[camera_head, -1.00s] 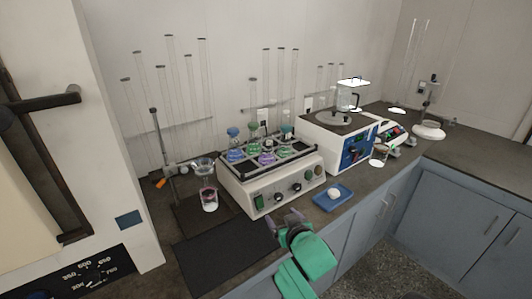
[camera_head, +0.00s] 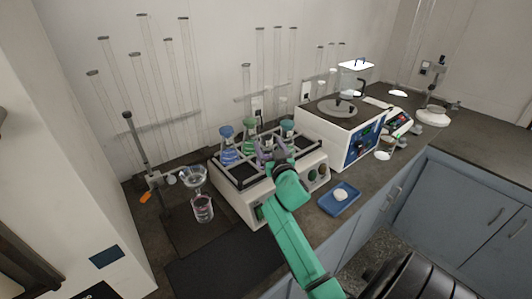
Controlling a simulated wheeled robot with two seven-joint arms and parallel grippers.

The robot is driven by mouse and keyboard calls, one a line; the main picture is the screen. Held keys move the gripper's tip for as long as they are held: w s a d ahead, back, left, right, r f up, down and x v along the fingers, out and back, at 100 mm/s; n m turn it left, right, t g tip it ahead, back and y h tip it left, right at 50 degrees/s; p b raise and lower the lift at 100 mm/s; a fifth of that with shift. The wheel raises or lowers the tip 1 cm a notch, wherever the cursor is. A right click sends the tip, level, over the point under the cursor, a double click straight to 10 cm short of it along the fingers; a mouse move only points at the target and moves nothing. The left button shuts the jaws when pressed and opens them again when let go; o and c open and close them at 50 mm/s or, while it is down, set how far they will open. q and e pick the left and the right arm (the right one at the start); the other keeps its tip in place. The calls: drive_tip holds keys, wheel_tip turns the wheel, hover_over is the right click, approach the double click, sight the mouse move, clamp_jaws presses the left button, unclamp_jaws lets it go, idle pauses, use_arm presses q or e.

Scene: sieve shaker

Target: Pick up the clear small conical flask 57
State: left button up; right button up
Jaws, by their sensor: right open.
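Several small conical flasks with tinted contents stand in the rack on top of the shaker (camera_head: 240,200): a blue one (camera_head: 228,147) at the left, a green one (camera_head: 250,136) at the back, and a teal-topped one (camera_head: 287,131) at the back right. Number 57 is too small to read, so I cannot tell which flask it is. My right gripper (camera_head: 272,151) is open over the front middle of the rack. Its fingers and wrist hide the flasks there, and I cannot tell whether it touches one. My left gripper is not in view.
A glass funnel (camera_head: 194,177) over a beaker (camera_head: 203,209) and a stand (camera_head: 142,150) are left of the shaker. A blue tray (camera_head: 340,199) and a white-and-blue device (camera_head: 345,135) are to its right. A dark mat (camera_head: 225,265) lies clear in front.

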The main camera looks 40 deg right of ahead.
drive_tip(key=x, duration=0.5)
drive_tip(key=shift+a+p, duration=0.1)
drive_tip(key=shift+p, duration=0.3)
drive_tip(key=shift+w+f, duration=0.2)
drive_tip(key=shift+w, duration=0.15)
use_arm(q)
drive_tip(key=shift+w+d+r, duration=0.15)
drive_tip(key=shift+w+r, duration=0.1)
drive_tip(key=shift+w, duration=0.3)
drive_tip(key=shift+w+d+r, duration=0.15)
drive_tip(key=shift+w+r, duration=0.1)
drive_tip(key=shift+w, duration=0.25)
use_arm(e)
drive_tip(key=shift+s+r, duration=0.1)
clamp_jaws()
